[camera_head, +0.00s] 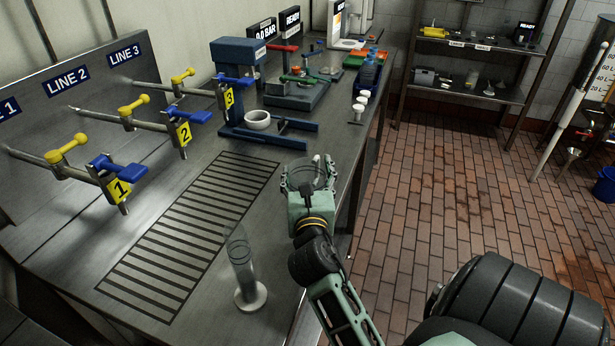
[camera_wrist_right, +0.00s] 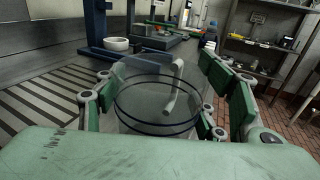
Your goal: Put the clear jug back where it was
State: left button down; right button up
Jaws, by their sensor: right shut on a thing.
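The clear jug (camera_wrist_right: 150,98) is between the fingers of my right gripper (camera_wrist_right: 165,100) in the right wrist view. It is see-through, with dark rings around it and a pale handle on its far right side. In the head view my right gripper (camera_head: 308,176) is shut on the jug (camera_head: 305,172), at the right edge of the metal bench (camera_head: 228,262). I cannot tell whether the jug's base touches the bench. My left gripper is not in view.
A clear measuring cylinder (camera_head: 242,270) stands near the bench's front edge. A slotted drain grate (camera_head: 190,235) lies left of the gripper. Yellow and blue valve handles (camera_head: 122,168) stick out at left. A white bowl (camera_head: 257,119) and a blue press frame (camera_head: 240,62) stand farther back.

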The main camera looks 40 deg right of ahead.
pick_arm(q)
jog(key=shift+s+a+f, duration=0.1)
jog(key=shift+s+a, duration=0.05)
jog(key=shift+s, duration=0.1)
pick_arm(e)
jog(key=shift+f, duration=0.1)
jog(key=o, duration=1.3)
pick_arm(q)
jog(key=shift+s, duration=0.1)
